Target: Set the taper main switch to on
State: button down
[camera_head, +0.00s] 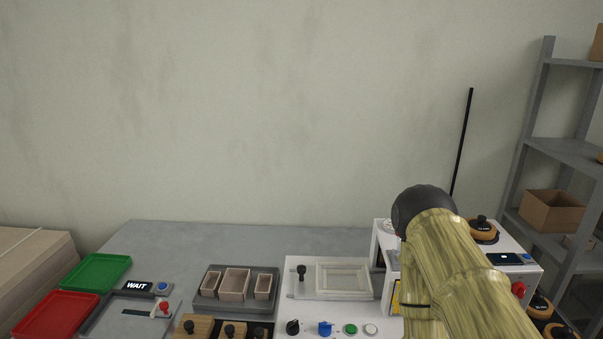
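A white machine (512,267) stands at the right of the bench, partly covered by my arm. A red knob (518,288) sits on its front right face; I cannot tell for sure whether it is the taper main switch, or which way it is set. A small dark display (502,258) lies on the machine's top. My arm crosses in front of the machine, its black rounded joint at the machine's upper left. My gripper does not show in this view, so its distance to the knob is hidden.
A white panel (276,301) left of my arm carries a black knob, a blue knob and round buttons. Green tray (97,272), red tray (55,315) and a grey tray (243,272) of small boxes lie leftward. A grey shelf (556,158) stands right. The bench's back is bare.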

aim_at(519, 289)
jog(key=z, duration=1.4)
